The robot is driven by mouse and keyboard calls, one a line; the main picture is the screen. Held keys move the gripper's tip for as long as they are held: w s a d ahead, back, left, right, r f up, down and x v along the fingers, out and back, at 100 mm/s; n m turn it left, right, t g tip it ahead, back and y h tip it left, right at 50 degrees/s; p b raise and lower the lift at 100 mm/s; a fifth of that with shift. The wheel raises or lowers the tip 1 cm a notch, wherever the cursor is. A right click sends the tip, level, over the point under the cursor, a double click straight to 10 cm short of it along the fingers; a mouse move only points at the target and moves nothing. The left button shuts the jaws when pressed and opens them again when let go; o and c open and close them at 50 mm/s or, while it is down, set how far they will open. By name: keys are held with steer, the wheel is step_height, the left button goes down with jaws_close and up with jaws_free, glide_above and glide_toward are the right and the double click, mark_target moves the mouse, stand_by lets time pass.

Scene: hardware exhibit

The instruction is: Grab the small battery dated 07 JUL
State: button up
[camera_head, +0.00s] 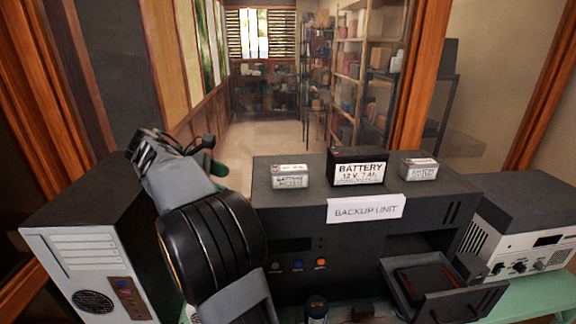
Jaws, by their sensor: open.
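Two small grey-and-white batteries stand on top of the dark backup unit (290,230). The left small battery (290,181) is near the unit's left end. The right small battery (419,172) stands right of the large battery. The dates on both small labels are too small to read, so I cannot tell which is dated 07 JUL. A large black battery (358,170) marked "BATTERY 12 V 7 Ah" stands between them. My gripper (207,154) is left of the left small battery, apart from it and seen edge-on. It is open and appears empty.
A paper sign (364,208) reads "BACKUP UNIT". An open drawer (450,303) juts from the unit's front with a dark item inside. A computer tower (75,250) stands left, and a white instrument (525,240) right. Shelves (350,80) stand in the room behind.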

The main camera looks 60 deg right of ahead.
mark_target(279, 168)
steer(key=d+r+g+p, duration=0.1)
steer(key=d+r+g, duration=0.3)
steer(key=d+r, duration=0.1)
steer(key=shift+g, duration=0.3)
steer(key=x, duration=0.8)
steer(key=shift+r, duration=0.15)
steer(key=shift+p+x, duration=0.6)
steer(key=shift+x, duration=2.55)
steer(key=shift+a, duration=0.1)
steer(key=shift+c, duration=0.3)
steer(key=c, duration=1.3)
